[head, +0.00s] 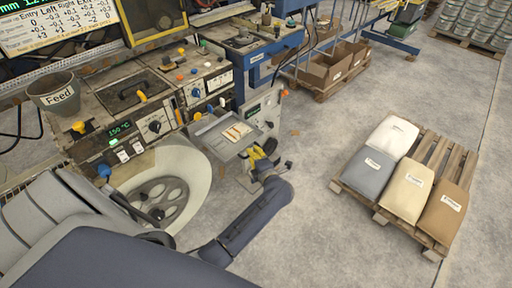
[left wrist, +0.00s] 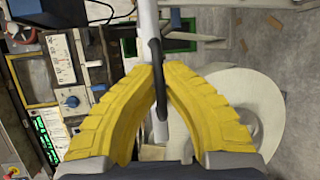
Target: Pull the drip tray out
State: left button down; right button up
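A grey tray-like part (head: 213,143) with a printed sheet on it sits low at the front of the machine in the head view; I take it as the drip tray. My left gripper (head: 260,157), with yellow fingers, is at its right front corner. In the left wrist view, the fingertips (left wrist: 163,70) close from both sides on a dark curved handle (left wrist: 154,46). The handle stands in front of a narrow pale bar (left wrist: 148,18). The fingers hide part of the handle, and its joint to the tray is unclear. My right gripper is in neither view.
A pale round housing with a grey wheel (head: 160,194) stands left of the tray. The control panel (head: 125,140) with knobs is above it. A pallet (head: 433,254) with several sacks stands at right.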

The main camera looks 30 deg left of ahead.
pick_arm(q)
jog(key=shift+d, duration=0.4)
jog(key=c, duration=1.5)
grip_release()
jog(key=v, duration=1.2)
jog(key=shift+a, duration=0.1)
